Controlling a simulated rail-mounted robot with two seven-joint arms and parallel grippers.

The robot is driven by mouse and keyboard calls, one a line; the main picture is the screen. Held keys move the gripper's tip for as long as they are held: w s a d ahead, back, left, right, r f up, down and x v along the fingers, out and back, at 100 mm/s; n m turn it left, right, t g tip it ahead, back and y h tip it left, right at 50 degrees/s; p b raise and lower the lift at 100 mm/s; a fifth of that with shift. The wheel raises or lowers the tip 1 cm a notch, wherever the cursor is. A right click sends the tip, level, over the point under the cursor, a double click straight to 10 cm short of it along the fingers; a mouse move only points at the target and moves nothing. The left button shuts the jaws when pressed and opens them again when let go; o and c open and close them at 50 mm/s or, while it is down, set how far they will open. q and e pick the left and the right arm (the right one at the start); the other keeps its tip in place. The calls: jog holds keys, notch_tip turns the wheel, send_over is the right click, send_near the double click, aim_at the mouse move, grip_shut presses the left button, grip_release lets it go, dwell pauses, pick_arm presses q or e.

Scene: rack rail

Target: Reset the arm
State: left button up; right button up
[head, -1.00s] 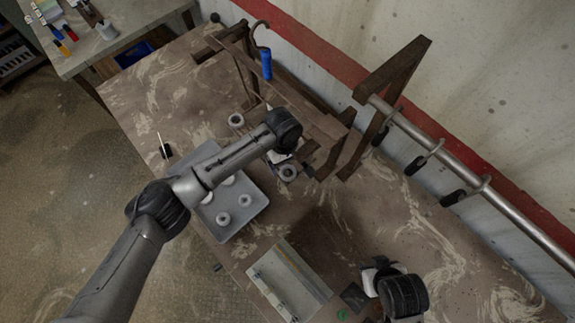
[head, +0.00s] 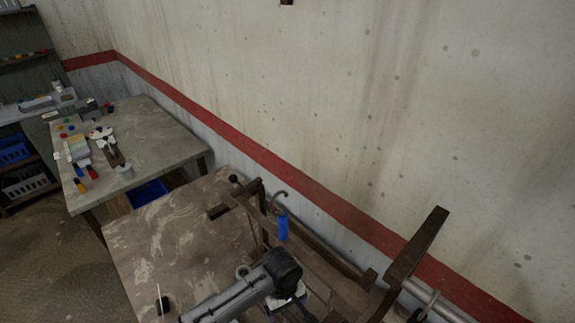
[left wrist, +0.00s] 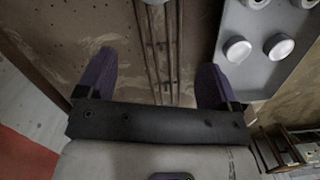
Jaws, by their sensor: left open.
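My left arm enters the head view from the bottom, and my left gripper (head: 290,303) is at the bottom edge beside a brown wooden rack (head: 415,250). In the left wrist view the left gripper (left wrist: 158,82) shows two purple fingers spread wide apart, with nothing held between them. Below the fingers are the brown table top and thin long wooden bars (left wrist: 160,45). My right gripper is outside both current views.
A grey tray (left wrist: 270,75) with white round pieces lies right of the fingers in the left wrist view. A blue-handled hook (head: 282,228) hangs by the rack. A second table (head: 150,135) with small items stands at back left.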

pick_arm(q)
jog(key=s+f+m+t+h, duration=0.2)
jog(key=s+f+m+h, duration=0.25)
jog(key=s, duration=0.85)
jog(key=shift+m+t+y, duration=0.85)
jog(key=shift+t+y, duration=0.05)
jog(key=shift+y, duration=0.05)
jog(key=s+a, duration=0.2)
jog(key=a, duration=0.1)
jog(key=s+a, duration=0.3)
jog(key=a, duration=0.1)
jog(key=s+a, duration=0.3)
jog(key=shift+s+a+f, duration=0.2)
jog(key=shift+a+f, duration=0.1)
jog(key=shift+a, duration=0.1)
jog(key=s+a+r+m+t+y, duration=0.1)
jog(key=s+a+r+y, duration=0.15)
jog(key=s+a, duration=0.7)
notch_tip(320, 180, up, 20)
jog(key=w+a+p, duration=0.1)
jog(key=p, duration=1.8)
jog(key=shift+w+f+p, duration=0.2)
jog(key=shift+f+p, duration=0.05)
jog(key=shift+p, duration=0.15)
jog(key=shift+a+y, duration=0.1)
jog(key=shift+y, duration=0.15)
